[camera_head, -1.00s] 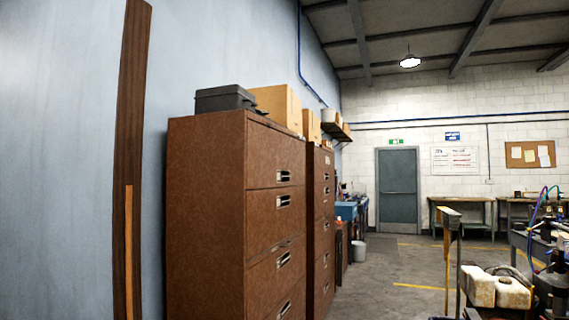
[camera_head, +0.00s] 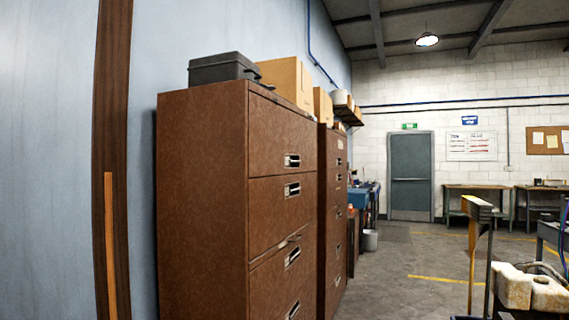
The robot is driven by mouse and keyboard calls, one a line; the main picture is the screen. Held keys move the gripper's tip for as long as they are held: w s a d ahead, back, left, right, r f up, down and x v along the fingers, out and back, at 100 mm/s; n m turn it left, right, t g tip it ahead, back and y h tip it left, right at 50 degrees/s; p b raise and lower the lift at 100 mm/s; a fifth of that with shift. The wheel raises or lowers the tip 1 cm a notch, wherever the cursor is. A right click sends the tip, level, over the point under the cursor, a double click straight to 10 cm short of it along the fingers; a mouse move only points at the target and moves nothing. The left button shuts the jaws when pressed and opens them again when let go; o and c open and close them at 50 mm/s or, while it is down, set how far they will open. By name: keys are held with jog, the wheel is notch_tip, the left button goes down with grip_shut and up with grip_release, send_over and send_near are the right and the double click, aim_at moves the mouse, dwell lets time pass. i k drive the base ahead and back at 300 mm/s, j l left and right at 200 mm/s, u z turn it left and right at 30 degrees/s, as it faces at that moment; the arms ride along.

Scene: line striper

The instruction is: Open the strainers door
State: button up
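My gripper is not in this view. I cannot pick out a strainers door: nothing in view is legibly marked as one. A grey door (camera_head: 411,178) with a horizontal bar stands shut in the far white brick wall. A tall brown cabinet (camera_head: 201,205) stands close against the blue wall, with several stacked drawer fronts and metal handles (camera_head: 292,161). A lower drawer front sits slightly uneven at its top edge. A second brown cabinet (camera_head: 333,215) stands just behind it, partly hidden.
A black case (camera_head: 222,68) and cardboard boxes (camera_head: 286,80) sit on the cabinets. A dark wooden strip (camera_head: 111,120) runs up the near wall. Grey floor (camera_head: 400,282) is open between.

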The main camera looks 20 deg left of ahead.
aim_at(281, 140)
jog(key=i+j+u, duration=0.1)
jog(key=i, duration=0.6)
jog(key=i+j+u, duration=0.15)
jog(key=i+j, duration=0.15)
jog(key=i, duration=0.4)
jog(key=i+j+u, duration=0.1)
jog(key=i, duration=0.6)
